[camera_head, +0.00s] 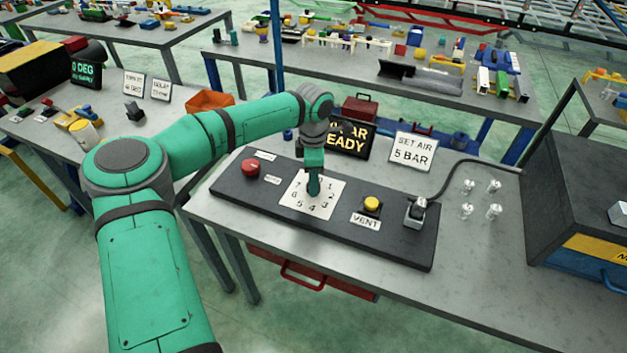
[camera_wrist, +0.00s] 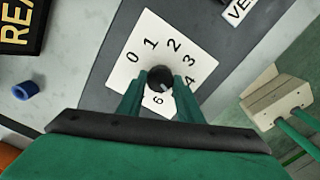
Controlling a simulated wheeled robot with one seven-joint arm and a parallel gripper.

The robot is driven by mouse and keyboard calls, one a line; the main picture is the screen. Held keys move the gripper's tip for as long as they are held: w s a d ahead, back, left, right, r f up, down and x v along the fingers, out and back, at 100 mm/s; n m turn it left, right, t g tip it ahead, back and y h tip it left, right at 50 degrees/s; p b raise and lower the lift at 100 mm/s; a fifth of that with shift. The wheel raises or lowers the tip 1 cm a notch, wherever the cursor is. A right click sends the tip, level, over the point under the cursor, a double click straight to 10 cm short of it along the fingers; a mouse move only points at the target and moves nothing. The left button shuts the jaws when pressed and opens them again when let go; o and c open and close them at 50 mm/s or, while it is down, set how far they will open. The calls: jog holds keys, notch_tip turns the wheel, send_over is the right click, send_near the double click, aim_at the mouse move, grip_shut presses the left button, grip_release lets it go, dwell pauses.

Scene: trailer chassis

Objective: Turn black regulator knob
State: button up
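The black regulator knob (camera_wrist: 160,78) sits in the middle of a white dial plate (camera_wrist: 130,82) printed with numbers. In the head view the dial plate (camera_head: 328,206) lies on a dark panel, and my gripper hides the knob. My gripper (camera_head: 313,190) points down over the middle of the dial. In the wrist view my gripper (camera_wrist: 160,82) has one green finger on each side of the knob, very close to it. I cannot tell whether the fingers touch it.
The dark panel (camera_head: 235,190) also carries a red button (camera_head: 250,167), a yellow button (camera_head: 371,203) by a VENT label (camera_head: 365,221), and a fitting (camera_head: 415,211) with a hose. Signs reading SET AIR 5 BAR (camera_head: 413,150) and "READY" (camera_head: 347,140) stand behind. Small clear pieces (camera_head: 467,210) stand right.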

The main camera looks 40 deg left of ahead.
jog(key=o, duration=0.4)
jog(key=shift+c, duration=0.2)
jog(key=shift+r, duration=0.15)
notch_tip(320, 180, up, 10)
jog(key=shift+r, duration=0.25)
dwell(0.4)
